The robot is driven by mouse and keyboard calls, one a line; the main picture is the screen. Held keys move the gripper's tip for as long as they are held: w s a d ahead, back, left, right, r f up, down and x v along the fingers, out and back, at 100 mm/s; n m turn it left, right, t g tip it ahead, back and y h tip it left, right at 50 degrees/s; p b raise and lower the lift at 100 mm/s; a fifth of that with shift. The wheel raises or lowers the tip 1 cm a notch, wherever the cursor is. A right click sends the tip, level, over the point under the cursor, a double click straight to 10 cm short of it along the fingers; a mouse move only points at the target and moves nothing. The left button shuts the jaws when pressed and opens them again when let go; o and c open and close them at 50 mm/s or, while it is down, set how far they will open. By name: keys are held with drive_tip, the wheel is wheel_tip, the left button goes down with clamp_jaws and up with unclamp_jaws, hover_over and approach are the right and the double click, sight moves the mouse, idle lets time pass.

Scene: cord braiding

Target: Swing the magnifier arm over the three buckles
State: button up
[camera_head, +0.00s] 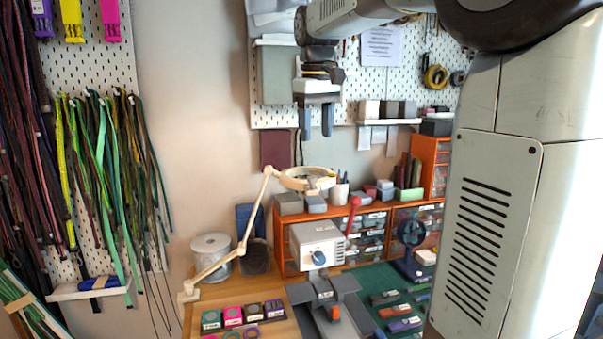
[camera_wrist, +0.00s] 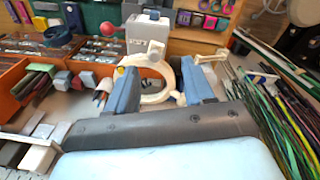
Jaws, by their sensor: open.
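The cream magnifier arm (camera_head: 252,220) rises from the bench's left edge, bends at an elbow, and ends in a ring-shaped head (camera_head: 307,179) above the grey-white machine. My gripper (camera_head: 317,134) is open and empty, fingers down, above the ring with a visible gap in the head view. In the wrist view the ring (camera_wrist: 166,73) shows between my two blue-grey fingertips (camera_wrist: 160,85); its depth is hard to judge. Small coloured buckle-like pieces, one grey (camera_head: 384,297), one red (camera_head: 394,310) and one purple (camera_head: 404,325), lie on the green mat. I cannot tell for certain which are the three buckles.
A white box-like machine (camera_head: 318,245) stands below the ring, with a red-knobbed lever (camera_head: 353,205) beside it. Orange drawer units (camera_head: 432,165), a wire spool (camera_head: 211,250) and a dark blue stand (camera_head: 411,235) crowd the bench. Coloured blocks (camera_head: 233,315) line the front left.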

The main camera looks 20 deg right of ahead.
drive_tip(key=r+g, duration=0.1)
hover_over(311, 177)
drive_tip(key=shift+n, duration=0.4)
wheel_tip(311, 177, down, 13)
drive_tip(key=shift+d+f, duration=0.15)
drive_tip(key=shift+f, duration=0.05)
clamp_jaws()
idle(0.6)
